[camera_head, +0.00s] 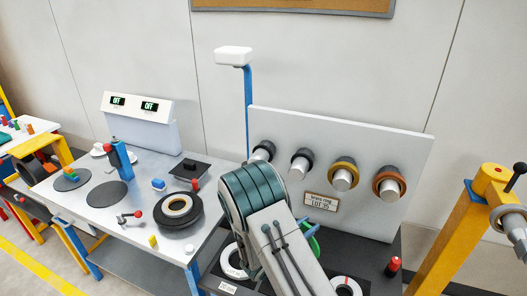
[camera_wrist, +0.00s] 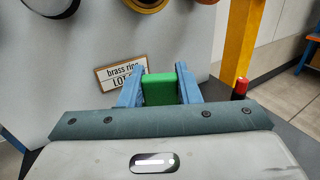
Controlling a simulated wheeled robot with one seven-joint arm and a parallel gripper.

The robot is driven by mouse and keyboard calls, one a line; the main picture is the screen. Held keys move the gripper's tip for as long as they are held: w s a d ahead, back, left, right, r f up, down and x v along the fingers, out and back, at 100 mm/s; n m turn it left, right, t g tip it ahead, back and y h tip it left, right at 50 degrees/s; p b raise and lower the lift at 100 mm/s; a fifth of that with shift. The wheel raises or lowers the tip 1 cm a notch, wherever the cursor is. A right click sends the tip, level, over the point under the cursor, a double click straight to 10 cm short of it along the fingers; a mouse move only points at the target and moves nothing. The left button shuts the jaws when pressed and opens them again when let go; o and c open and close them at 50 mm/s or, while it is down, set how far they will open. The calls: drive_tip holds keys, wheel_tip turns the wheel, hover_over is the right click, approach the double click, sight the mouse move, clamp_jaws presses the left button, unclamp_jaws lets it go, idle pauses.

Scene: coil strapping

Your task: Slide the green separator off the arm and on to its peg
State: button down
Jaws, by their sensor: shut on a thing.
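The green separator (camera_wrist: 160,89) sits between the two blue fingers of my gripper (camera_wrist: 159,86), which is shut on it. Grey pegs stick out of the upright panel (camera_head: 330,150); two carry dark rings, one a brass-coloured ring (camera_head: 344,173), one a copper-coloured ring (camera_head: 389,184). I cannot tell which peg is the separator's. A yellow post with a grey arm (camera_head: 510,222) stands at the right.
A label plate (camera_head: 320,202) is on the panel. White-and-dark discs (camera_head: 345,286) lie on the dark bench below, and a red-topped cylinder (camera_head: 393,266) stands at its right. A grey table (camera_head: 150,215) at left holds a dark coil (camera_head: 179,210) and small parts.

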drive_tip(key=w+a+r+n+t+y+b, duration=0.2)
drive_tip(key=w+a+r, duration=0.4)
drive_tip(key=a+r, duration=0.3)
drive_tip(key=w+a+r+n+t+y+b, duration=0.2)
drive_tip(key=w+a+r+y, duration=0.3)
drive_tip(key=a+r, duration=0.4)
drive_tip(key=shift+w+a+n+t+b, duration=0.4)
drive_tip(key=shift+a+n+b, duration=0.2)
drive_tip(key=shift+a+n, duration=0.35)
drive_tip(key=shift+a+m, duration=0.1)
drive_tip(key=shift+m, duration=0.15)
drive_tip(key=shift+x, duration=2.9)
drive_tip(key=shift+b, duration=0.6)
drive_tip(key=shift+p+x, duration=0.45)
drive_tip(key=shift+x, duration=2.35)
drive_tip(key=shift+w, duration=0.1)
